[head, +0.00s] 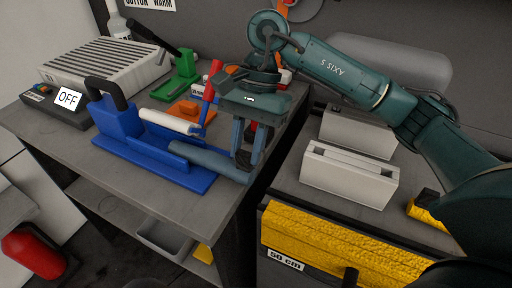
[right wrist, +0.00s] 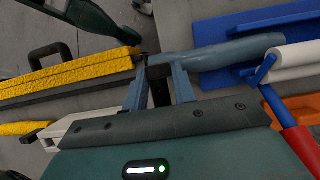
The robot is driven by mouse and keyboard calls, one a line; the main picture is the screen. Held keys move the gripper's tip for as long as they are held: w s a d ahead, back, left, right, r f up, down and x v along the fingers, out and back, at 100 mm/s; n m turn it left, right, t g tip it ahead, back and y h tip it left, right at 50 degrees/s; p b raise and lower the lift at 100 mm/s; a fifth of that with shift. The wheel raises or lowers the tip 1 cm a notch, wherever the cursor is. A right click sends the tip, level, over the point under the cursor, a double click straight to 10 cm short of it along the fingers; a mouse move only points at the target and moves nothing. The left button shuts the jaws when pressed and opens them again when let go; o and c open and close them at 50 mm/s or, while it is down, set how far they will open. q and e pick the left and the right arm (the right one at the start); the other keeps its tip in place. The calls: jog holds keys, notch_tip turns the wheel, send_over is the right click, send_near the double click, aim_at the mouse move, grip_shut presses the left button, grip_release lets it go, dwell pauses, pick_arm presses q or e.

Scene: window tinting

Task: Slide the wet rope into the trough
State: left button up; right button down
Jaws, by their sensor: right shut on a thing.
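A grey-blue rounded length, which I take as the wet rope (head: 205,161), lies along the blue stand (head: 125,160) in the head view. Its near right end is at my right gripper (head: 248,163). The rope also shows in the right wrist view (right wrist: 225,53), its end between the fingertips of my right gripper (right wrist: 158,76). The gripper points down and is shut on that end. A white slotted box (head: 350,175), possibly the trough, stands right of the gripper, apart from the rope. I cannot tell for sure which thing is the trough. My left gripper is not visible.
A white roller (head: 170,121), a red handle (head: 211,82) and an orange block (head: 187,109) stand close left of my gripper. A second white box (head: 358,133) is behind the slotted one. A gap separates the two tables.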

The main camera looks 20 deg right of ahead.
jog(key=shift+w+a+b, duration=0.35)
jog(key=shift+w+a, duration=1.2)
jog(key=shift+w, duration=0.25)
jog(key=shift+w+a+b, duration=0.3)
jog(key=shift+w+a, duration=1.2)
jog(key=shift+w, duration=0.25)
jog(key=shift+f, duration=0.1)
jog(key=c, duration=1.1)
grip_release()
jog(key=shift+o, duration=0.2)
jog(key=v, duration=1.3)
jog(key=shift+r+p, duration=0.25)
jog(key=shift+p, duration=0.15)
